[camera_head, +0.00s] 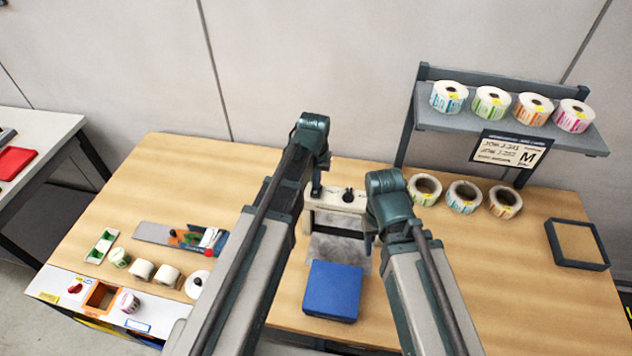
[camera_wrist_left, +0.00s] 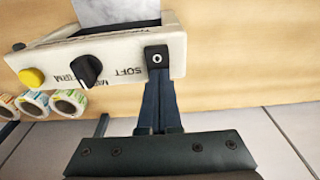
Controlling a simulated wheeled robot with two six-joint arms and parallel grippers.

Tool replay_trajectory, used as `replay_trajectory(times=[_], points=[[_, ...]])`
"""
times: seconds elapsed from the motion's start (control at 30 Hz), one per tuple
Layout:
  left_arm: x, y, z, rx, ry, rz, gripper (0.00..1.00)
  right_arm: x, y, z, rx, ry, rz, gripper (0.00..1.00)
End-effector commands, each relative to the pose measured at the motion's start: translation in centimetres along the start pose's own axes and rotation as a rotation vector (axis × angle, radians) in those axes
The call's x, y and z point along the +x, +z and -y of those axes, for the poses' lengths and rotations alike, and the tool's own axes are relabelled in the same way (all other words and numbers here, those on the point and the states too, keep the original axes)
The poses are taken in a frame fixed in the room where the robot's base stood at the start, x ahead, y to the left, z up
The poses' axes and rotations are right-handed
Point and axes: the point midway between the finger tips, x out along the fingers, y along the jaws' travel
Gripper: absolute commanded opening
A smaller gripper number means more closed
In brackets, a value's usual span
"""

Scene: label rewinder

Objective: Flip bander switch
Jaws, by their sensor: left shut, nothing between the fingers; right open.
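The bander (camera_head: 334,200) is a cream-coloured box on the wooden table, between my two arms. In the left wrist view its panel (camera_wrist_left: 117,82) shows upside down, with a black knob (camera_wrist_left: 88,70), a yellow button (camera_wrist_left: 31,77) and a black switch (camera_wrist_left: 157,54) marked with a white O. My left gripper (camera_wrist_left: 158,74) is shut and empty, with its fingertips at the lower edge of the switch; whether they touch it I cannot tell. In the head view my left gripper (camera_head: 316,189) is at the bander's left end. My right gripper (camera_head: 368,240) is open near its right end, partly hidden.
A blue block (camera_head: 332,291) lies in front of the bander. Label rolls (camera_head: 464,196) stand at the right under a grey shelf (camera_head: 500,133) holding more rolls. A dark tray (camera_head: 576,244) is at the far right. Small rolls (camera_head: 142,270) stand at the left. The front right table is clear.

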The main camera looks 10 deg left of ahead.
Motion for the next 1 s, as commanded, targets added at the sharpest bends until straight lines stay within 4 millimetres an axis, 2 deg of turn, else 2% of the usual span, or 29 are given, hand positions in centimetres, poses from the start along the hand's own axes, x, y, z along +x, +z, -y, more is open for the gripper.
replay_trajectory(times=[0.63,1.0], points=[[-0.1,2.4,-0.2,0.000,0.005,0.013,0.00,0.2,0.0,0.0,0.000,0.000,0.000,0.50],[-0.2,2.1,-0.1,0.000,0.002,0.009,0.00,0.0,0.0,0.0,0.000,0.000,0.000,0.50]])
